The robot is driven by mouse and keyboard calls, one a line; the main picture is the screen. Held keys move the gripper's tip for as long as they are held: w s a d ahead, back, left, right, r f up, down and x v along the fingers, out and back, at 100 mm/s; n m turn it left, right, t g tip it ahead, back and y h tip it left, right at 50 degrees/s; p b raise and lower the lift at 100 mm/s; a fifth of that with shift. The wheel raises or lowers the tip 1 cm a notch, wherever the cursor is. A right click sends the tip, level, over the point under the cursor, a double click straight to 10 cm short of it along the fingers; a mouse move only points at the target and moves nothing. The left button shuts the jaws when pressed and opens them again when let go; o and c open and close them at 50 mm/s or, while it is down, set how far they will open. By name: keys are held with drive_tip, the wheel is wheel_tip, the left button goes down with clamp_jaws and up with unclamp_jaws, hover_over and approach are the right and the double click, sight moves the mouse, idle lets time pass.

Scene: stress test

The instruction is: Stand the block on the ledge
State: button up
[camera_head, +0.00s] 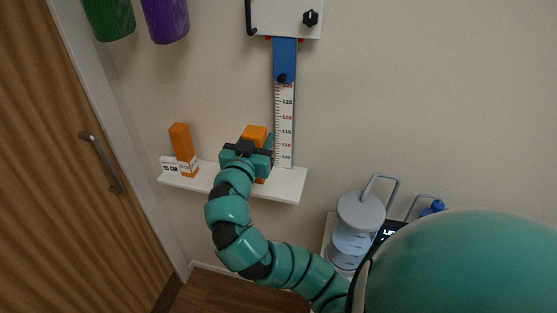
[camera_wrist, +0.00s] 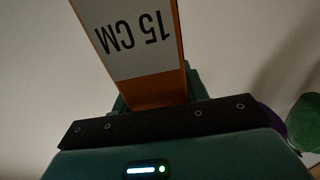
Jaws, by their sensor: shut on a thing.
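My gripper (camera_head: 257,157) is shut on an orange block (camera_head: 254,132) at the white ledge (camera_head: 286,184) on the wall. The block's top shows above my gripper and it looks roughly upright. My gripper hides most of it, and I cannot tell whether its base touches the ledge. In the wrist view, the held block (camera_wrist: 155,93) stands between my fingers, with a white "15 CM" label that reads upside down. A second orange block (camera_head: 181,143) stands at the ledge's left end, beside a small white "15 CM" sign (camera_head: 169,165).
A measuring scale (camera_head: 284,125) with a blue slider (camera_head: 285,58) rises behind the ledge, just right of the held block. A wooden door (camera_head: 50,150) is at left. A clear jug (camera_head: 357,222) stands lower right. The ledge's right end is bare.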

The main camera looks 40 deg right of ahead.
drive_tip(key=w+d+f+p, duration=0.3)
drive_tip(key=d+f+p, duration=0.3)
drive_tip(key=f, duration=0.5)
drive_tip(key=d, duration=0.2)
drive_tip(key=shift+w+d+p, duration=0.3)
drive_tip(key=shift+d, duration=0.1)
drive_tip(key=shift+f+b, duration=0.15)
drive_tip(key=shift+b, duration=0.15)
drive_tip(key=o, duration=1.2)
drive_tip(key=shift+r+p, duration=0.25)
drive_tip(key=shift+p, duration=0.1)
